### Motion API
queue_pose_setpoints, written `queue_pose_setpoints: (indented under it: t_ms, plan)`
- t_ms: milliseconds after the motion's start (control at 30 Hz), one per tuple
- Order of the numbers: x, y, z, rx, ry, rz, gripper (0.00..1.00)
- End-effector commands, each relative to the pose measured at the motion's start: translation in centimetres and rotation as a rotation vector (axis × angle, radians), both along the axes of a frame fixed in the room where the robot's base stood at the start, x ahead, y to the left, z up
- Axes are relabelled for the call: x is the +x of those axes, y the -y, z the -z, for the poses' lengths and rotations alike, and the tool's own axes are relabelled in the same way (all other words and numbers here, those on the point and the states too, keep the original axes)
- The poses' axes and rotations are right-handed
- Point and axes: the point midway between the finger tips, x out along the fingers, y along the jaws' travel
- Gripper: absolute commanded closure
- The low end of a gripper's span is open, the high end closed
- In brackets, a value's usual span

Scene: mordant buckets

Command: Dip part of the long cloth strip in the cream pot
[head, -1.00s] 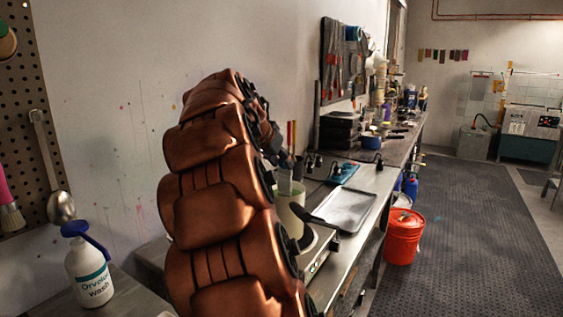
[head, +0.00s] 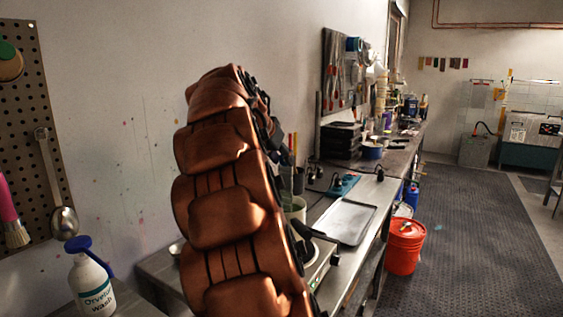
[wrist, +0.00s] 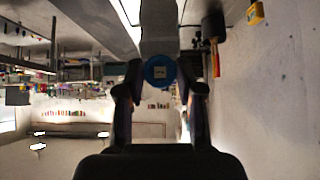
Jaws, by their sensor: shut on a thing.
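A pale pot (head: 297,210), perhaps the cream pot, stands on the bench, partly hidden behind my arm. Its inside cannot be seen.
A metal tray (head: 345,221) lies on the bench beyond a hot plate (head: 320,258). An orange bucket (head: 404,247) stands on the floor by the bench. A labelled wash bottle (head: 91,285) stands at the lower left. The floor (head: 460,250) at right is open.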

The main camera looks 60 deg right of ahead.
Motion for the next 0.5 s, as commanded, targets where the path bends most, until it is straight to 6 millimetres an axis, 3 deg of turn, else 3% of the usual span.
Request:
queue_pose_setpoints:
  t_ms: [500]
  plan:
    - [0.1, 0.0, -4.5, -0.002, -0.001, -0.002, 0.91]
